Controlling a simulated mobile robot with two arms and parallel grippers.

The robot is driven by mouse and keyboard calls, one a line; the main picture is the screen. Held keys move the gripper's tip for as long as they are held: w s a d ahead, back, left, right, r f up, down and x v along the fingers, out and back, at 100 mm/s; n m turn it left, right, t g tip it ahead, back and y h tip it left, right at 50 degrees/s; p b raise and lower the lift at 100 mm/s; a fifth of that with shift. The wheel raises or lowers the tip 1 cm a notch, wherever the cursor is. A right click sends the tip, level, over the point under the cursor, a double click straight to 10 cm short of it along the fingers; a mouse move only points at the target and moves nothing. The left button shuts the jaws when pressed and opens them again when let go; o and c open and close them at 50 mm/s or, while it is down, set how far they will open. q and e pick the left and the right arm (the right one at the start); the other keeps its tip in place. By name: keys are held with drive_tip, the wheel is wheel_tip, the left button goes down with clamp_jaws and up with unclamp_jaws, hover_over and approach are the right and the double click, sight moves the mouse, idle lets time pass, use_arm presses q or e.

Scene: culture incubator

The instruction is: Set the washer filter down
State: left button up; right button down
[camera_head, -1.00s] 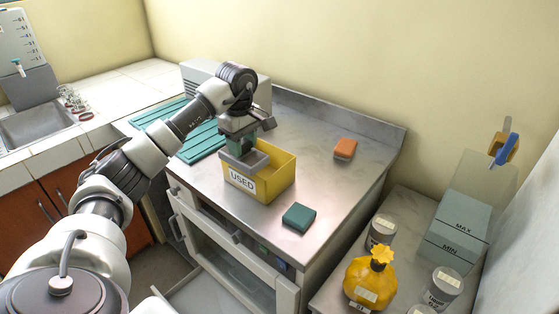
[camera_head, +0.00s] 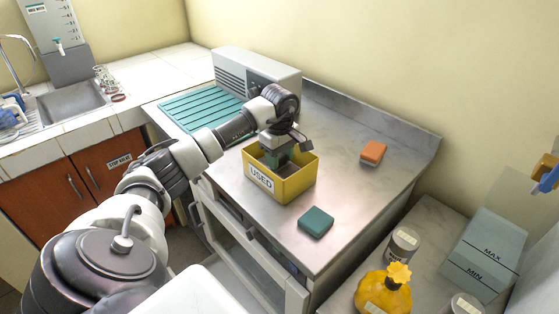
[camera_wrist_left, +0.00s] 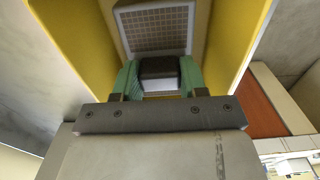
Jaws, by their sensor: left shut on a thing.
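My left gripper (camera_head: 274,160) reaches down into the yellow bin (camera_head: 294,187) labelled USED. In the left wrist view its green fingers (camera_wrist_left: 160,72) are shut on a dark block with a pale lower edge, which I take to be the grip of the washer filter. A grey-white framed panel with a fine grid, the washer filter (camera_wrist_left: 155,28), shows just beyond the fingers, between the yellow walls. The bin wall and the gripper hide the filter in the head view. I cannot tell whether it touches the bin floor. My right gripper is not in view.
A teal block (camera_head: 316,222) and an orange block (camera_head: 373,152) lie on the steel counter right of the bin. A teal ribbed mat (camera_head: 200,98) and a grey machine (camera_head: 240,75) are behind. The counter between the blocks is clear.

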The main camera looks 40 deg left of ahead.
use_arm(q)
drive_tip(key=shift+a+f, duration=0.1)
drive_tip(key=shift+f, duration=0.7)
drive_tip(key=o, duration=1)
drive_tip(key=shift+f, duration=0.1)
drive_tip(key=shift+r, duration=0.3)
wheel_tip(320, 180, up, 12)
drive_tip(key=b, duration=0.1)
drive_tip(key=shift+f, duration=0.15)
